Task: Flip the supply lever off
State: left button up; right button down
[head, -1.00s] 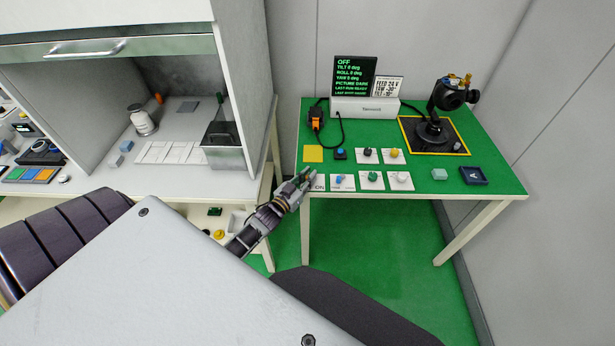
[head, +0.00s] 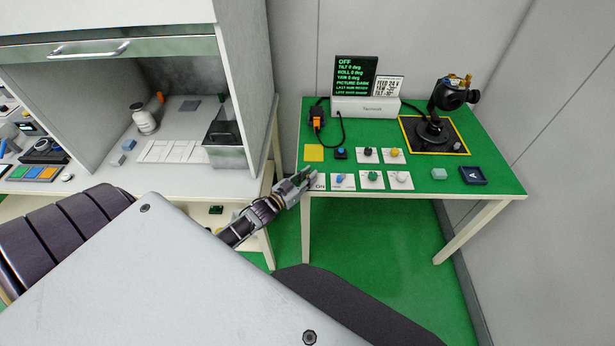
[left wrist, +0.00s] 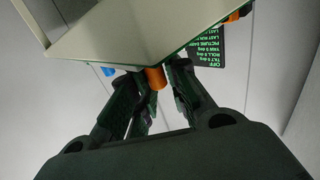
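My left gripper (head: 309,175) is at the front left corner of the green-topped table (head: 400,185), beside a card with "ON" on it. In the left wrist view its two dark fingers (left wrist: 155,98) are apart. A short orange cylinder (left wrist: 155,78), perhaps the lever's handle, shows at the gap between them; I cannot tell whether they touch it. The supply lever cannot be made out in the head view, where the gripper covers part of that corner. The black display (head: 355,78) reads OFF, with tilt, roll and yaw at 0 deg. My right gripper is not in view.
Cards with blue (head: 341,180), green (head: 373,176), white and yellow (head: 393,153) knobs stand close right of the gripper. A camera gimbal (head: 435,128) stands at the back right. A cabinet bench (head: 170,120) is on the left, with a gap between it and the table.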

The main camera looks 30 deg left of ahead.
pick_arm(q)
jog(key=o, duration=0.4)
jog(key=shift+w+d+r, duration=0.15)
jog(key=shift+d+r, duration=0.1)
jog(key=shift+w, duration=0.15)
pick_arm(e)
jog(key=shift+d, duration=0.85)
pick_arm(q)
jog(key=shift+f, duration=0.1)
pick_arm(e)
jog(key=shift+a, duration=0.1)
pick_arm(q)
jog(key=shift+a+f, duration=0.1)
jog(key=shift+s+a, duration=0.15)
jog(key=shift+s, duration=0.3)
jog(key=shift+s+a, duration=0.2)
jog(key=shift+s, duration=1)
jog(key=shift+s+a, duration=0.25)
jog(key=shift+s, duration=1.2)
jog(key=shift+s+a, duration=0.25)
jog(key=shift+s, duration=1.2)
jog(key=shift+s+a, duration=0.25)
jog(key=shift+s, duration=1.2)
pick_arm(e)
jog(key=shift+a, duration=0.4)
